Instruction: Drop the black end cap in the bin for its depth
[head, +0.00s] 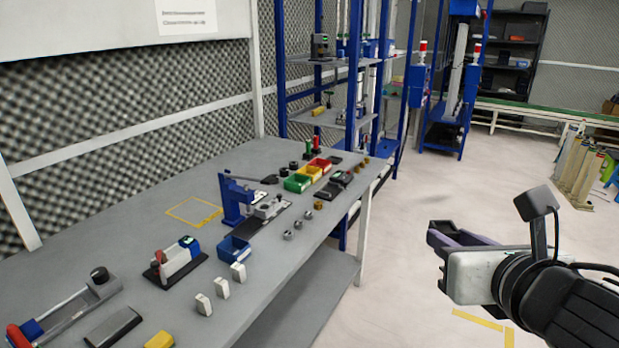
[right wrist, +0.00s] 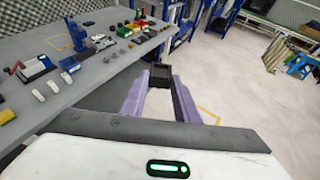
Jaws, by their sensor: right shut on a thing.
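My right gripper (head: 437,238) is held out over the floor, to the right of the workbench. In the right wrist view its two purple fingers (right wrist: 160,84) are shut on a black block-like piece, which I take to be the black end cap (right wrist: 160,74). The cap cannot be made out in the head view. A green bin (head: 297,183), a yellow bin (head: 309,173) and a red bin (head: 320,164) stand in a row on the bench. A separate blue bin (head: 233,252) stands nearer. My left gripper is not in view.
The grey workbench (head: 150,222) carries a blue press (head: 233,198), a red-and-white gauge-like device (head: 178,262), several white blocks (head: 221,289) and small metal parts along its front edge. Blue shelving (head: 335,62) stands behind. The floor (head: 420,190) around my right gripper is clear.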

